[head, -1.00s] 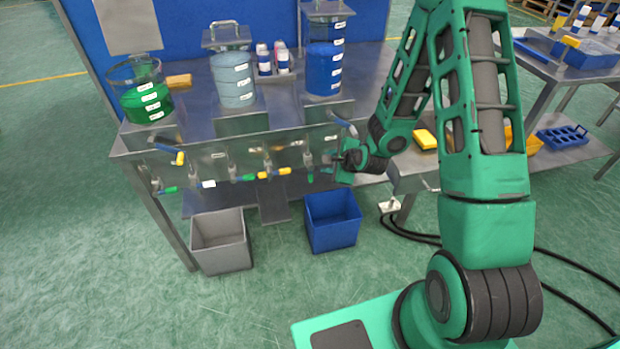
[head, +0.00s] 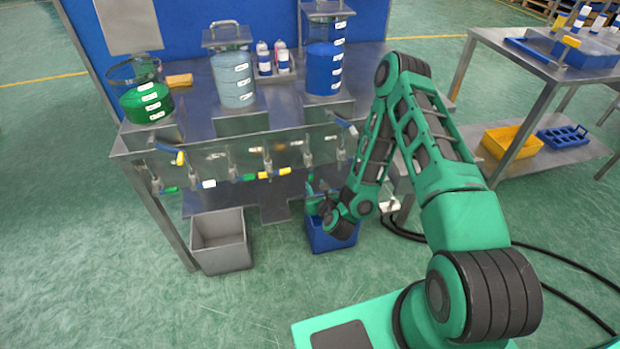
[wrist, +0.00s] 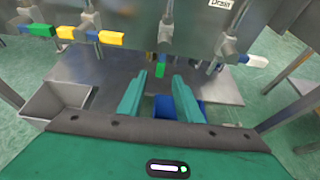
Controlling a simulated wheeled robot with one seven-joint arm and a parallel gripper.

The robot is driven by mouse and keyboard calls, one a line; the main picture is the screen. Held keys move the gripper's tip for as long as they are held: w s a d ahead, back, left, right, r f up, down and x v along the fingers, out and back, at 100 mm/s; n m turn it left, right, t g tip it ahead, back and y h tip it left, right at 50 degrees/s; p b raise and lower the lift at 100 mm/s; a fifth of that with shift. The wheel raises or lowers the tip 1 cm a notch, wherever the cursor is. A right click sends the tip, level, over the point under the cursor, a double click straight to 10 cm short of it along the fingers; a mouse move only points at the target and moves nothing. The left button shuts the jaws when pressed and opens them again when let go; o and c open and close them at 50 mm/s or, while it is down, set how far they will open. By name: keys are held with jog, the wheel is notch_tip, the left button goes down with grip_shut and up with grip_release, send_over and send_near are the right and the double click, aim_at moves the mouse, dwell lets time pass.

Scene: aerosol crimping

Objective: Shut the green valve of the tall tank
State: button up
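The tall tank (head: 323,72) holds dark blue liquid and stands at the right of the steel bench's tank row. A green-tipped valve lever (wrist: 160,70) hangs downward from the pipework in the wrist view. It appears just beyond and between my fingertips, without visible contact. My gripper (head: 314,192) is below the bench's front edge, under the right part of the valve row, above the blue bin. In the wrist view its two green fingers (wrist: 159,82) are apart with nothing held between them. In the head view the gripper and wrist partly hide that lever area.
More levers line the bench front, including yellow (head: 280,172), white (head: 208,184) and green (head: 170,189) ones. A blue-white lever (head: 345,127) sits higher at the right. A grey bin (head: 220,242) and a blue bin (head: 330,241) stand on the floor below.

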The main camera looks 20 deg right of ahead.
aim_at(311, 177)
jog(key=x, duration=0.9)
jog(key=shift+w+f, duration=0.1)
jog(key=shift+w, duration=0.25)
grip_shut()
